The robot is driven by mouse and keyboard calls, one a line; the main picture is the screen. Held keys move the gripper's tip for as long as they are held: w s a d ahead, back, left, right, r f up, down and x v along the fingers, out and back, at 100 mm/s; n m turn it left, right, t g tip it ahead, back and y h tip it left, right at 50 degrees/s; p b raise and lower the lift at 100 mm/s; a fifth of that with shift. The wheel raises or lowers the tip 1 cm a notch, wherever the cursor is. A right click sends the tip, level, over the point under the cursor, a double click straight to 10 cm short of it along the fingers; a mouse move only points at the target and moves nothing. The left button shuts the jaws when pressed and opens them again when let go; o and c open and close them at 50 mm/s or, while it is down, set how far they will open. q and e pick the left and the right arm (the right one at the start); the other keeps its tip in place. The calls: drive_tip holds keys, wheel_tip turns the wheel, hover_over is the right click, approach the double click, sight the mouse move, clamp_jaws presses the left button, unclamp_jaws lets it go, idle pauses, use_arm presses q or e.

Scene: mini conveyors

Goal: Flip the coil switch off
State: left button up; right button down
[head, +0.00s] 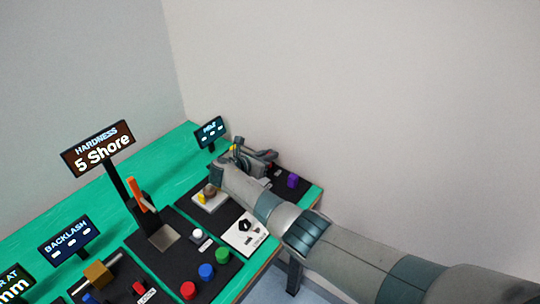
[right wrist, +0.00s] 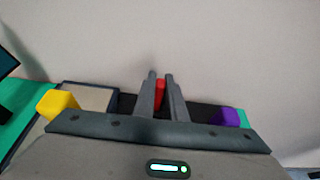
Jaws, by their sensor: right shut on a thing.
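My right gripper (head: 262,156) reaches over the far right end of the green bench, its fingers partly hidden by its own body in the head view. In the right wrist view its two fingers (right wrist: 160,92) are close together with a small red piece (right wrist: 160,94) between them. The gripper is shut on this red piece, probably the switch's lever; I cannot read a label there. The red piece does not show clearly in the head view. My left gripper is not in view.
A purple cube (head: 292,181) lies right of the gripper and a yellow block (head: 202,197) to its left. A white panel with a black knob (head: 245,226) is near the front edge. Small display signs (head: 210,131) stand along the bench's back. A plain wall is behind.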

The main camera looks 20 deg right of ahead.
drive_tip(key=c, duration=1.8)
unclamp_jaws()
drive_tip(key=shift+a, duration=0.15)
drive_tip(key=shift+s+a+r, duration=0.25)
drive_tip(key=shift+s+a, duration=0.1)
drive_tip(key=shift+a, duration=0.1)
drive_tip(key=b+v, duration=0.2)
drive_tip(key=v, duration=1.4)
drive_tip(key=shift+r, duration=0.15)
